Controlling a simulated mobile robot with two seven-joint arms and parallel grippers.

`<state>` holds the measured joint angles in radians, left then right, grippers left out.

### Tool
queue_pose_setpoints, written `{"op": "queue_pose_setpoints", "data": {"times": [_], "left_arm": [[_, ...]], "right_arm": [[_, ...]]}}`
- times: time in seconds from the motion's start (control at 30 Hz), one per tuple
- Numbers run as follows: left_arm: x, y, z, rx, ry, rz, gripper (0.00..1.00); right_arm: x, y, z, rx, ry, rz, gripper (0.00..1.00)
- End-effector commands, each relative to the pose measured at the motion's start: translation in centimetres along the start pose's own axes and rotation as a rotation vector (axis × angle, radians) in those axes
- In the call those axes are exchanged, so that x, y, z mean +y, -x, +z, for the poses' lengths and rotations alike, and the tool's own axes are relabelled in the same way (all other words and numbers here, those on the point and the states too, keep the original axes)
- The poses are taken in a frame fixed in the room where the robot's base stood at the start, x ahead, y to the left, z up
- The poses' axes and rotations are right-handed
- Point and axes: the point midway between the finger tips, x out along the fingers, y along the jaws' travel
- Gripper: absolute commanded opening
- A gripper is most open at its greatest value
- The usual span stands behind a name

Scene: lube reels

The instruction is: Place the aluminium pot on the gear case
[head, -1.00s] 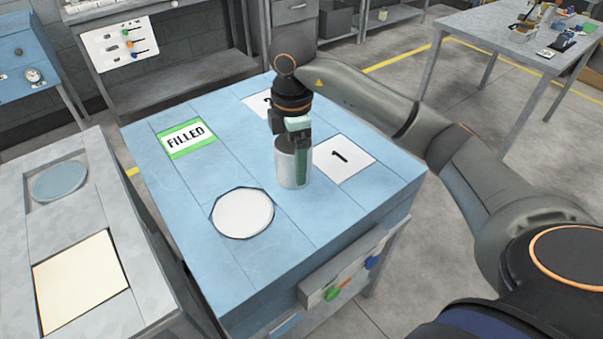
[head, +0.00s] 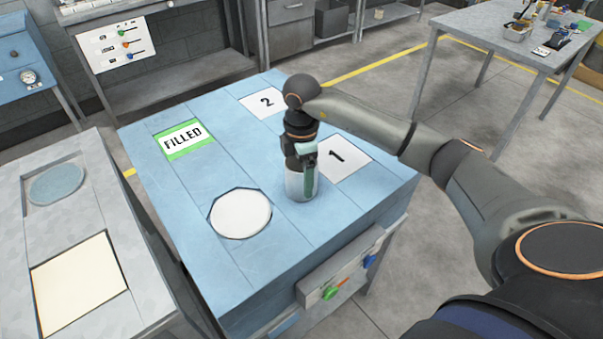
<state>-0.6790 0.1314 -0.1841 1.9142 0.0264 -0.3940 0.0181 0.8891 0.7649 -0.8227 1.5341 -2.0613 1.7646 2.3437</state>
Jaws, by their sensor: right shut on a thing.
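The aluminium pot (head: 295,186) is a small silver-grey cylinder over the blue bench top (head: 245,160), to the right of a white round plate (head: 241,213). My right gripper (head: 308,180) comes from above and is shut on the pot, with a green finger pad over its right side. The pot is upright and low over the bench. I cannot tell if its base touches the surface. No part is labelled as the gear case, so I cannot tell which thing it is. My left gripper is not in view.
A grey bench (head: 115,240) with a round disc (head: 56,185) and a cream square (head: 78,277) stands left. A grey table (head: 490,45) stands back right.

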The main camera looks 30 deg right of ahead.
Motion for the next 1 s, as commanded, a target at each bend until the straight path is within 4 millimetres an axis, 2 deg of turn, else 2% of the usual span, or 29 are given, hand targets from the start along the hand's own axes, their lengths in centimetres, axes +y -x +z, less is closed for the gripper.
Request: {"op": "queue_pose_setpoints", "data": {"times": [0.07,0.1,0.2,0.43,0.57,1.0], "left_arm": [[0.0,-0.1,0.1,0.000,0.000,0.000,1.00],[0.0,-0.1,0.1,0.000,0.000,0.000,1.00],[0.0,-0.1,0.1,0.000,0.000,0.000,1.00],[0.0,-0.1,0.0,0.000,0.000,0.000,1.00],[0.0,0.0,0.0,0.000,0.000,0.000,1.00],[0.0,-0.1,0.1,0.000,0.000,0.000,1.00]], "right_arm": [[0.0,-0.3,0.0,0.000,0.000,0.000,0.28],[0.0,-0.3,0.0,0.000,0.000,0.000,0.90],[0.0,-0.3,0.0,0.000,0.000,0.000,1.00],[0.0,-0.2,0.0,0.000,0.000,0.000,1.00],[0.1,0.7,0.0,0.001,0.000,0.002,1.00],[0.1,9.5,-0.1,0.001,-0.001,0.004,1.00]]}}
